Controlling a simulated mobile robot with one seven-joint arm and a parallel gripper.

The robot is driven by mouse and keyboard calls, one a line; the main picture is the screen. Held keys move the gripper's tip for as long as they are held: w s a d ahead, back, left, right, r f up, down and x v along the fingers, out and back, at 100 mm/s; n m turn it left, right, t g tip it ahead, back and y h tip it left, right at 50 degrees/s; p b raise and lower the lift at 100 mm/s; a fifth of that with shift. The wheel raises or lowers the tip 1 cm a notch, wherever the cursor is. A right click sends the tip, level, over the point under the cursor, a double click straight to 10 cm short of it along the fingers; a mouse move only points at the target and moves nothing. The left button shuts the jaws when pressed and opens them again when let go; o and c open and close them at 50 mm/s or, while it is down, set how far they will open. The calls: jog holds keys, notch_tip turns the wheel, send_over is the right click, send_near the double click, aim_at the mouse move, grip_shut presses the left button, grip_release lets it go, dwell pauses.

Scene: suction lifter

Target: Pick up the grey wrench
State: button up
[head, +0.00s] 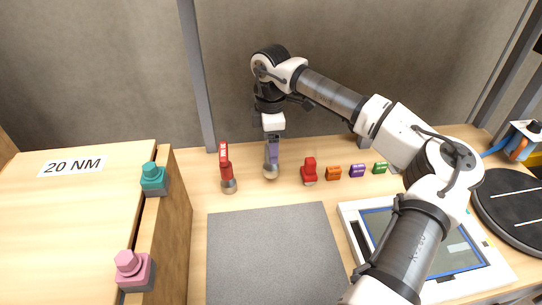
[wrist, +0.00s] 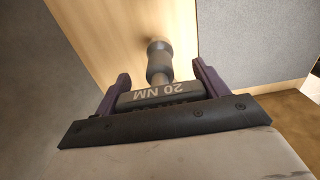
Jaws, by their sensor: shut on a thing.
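The grey wrench (head: 270,172) stands upright at the back of the table, with its round dark end downward. My gripper (head: 271,150) comes down on it from above and hides most of its upper part. In the wrist view the wrench (wrist: 160,65) lies between the purple fingers of my gripper (wrist: 160,78), and its block marked "20 NM" fills the space between them. The gripper is shut on this block. I cannot tell whether the wrench's lower end touches the table.
A red wrench (head: 226,170) stands just left. A red piece (head: 309,171) and small orange (head: 333,173), purple (head: 357,171) and green (head: 380,168) blocks are to the right. A grey mat (head: 272,250) lies in front. A wooden box with teal (head: 153,178) and pink (head: 131,270) bolts is left.

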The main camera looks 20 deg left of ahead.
notch_tip(320, 180, up, 15)
jog(key=b, duration=0.2)
jog(key=shift+r+b, duration=0.15)
jog(key=shift+b, duration=0.2)
